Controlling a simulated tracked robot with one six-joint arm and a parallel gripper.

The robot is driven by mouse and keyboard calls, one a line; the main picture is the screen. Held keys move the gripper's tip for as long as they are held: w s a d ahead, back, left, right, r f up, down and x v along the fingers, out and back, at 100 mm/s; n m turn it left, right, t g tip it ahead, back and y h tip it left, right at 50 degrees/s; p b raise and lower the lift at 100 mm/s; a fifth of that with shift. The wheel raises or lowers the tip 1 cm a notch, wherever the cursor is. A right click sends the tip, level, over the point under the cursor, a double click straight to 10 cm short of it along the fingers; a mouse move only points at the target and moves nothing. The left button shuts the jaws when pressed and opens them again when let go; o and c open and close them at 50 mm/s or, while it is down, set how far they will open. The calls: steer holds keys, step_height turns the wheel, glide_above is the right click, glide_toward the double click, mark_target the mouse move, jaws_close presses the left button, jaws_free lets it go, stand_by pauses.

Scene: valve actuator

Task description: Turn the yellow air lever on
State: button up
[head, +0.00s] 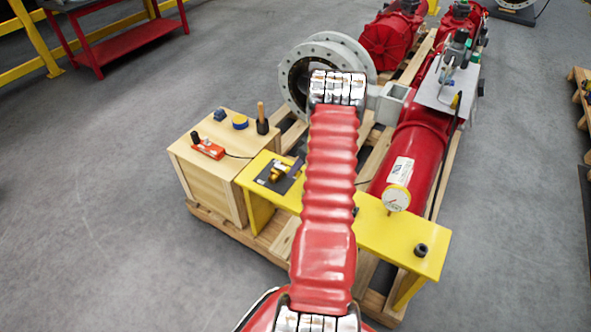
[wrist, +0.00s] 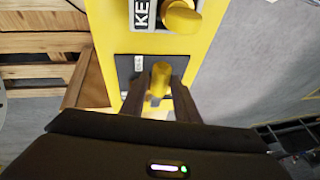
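The yellow lever (wrist: 160,78) stands on a dark plate on the yellow panel in the wrist view. My gripper (wrist: 160,92) reaches down over it, with one dark finger on each side of the lever. The fingers look apart, with narrow gaps beside the lever; firm contact is not visible. In the head view a yellow handle (head: 281,171) sits on a dark plate at the left of the yellow bench. My red arm hides most of my gripper there.
A second yellow knob (wrist: 181,17) on a plate lettered "KE" is close above the lever. A wooden box (head: 208,172) with a red controller adjoins the yellow bench (head: 378,232). A gauge (head: 397,198) and red cylinder stand to the right.

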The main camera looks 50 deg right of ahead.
jaws_close()
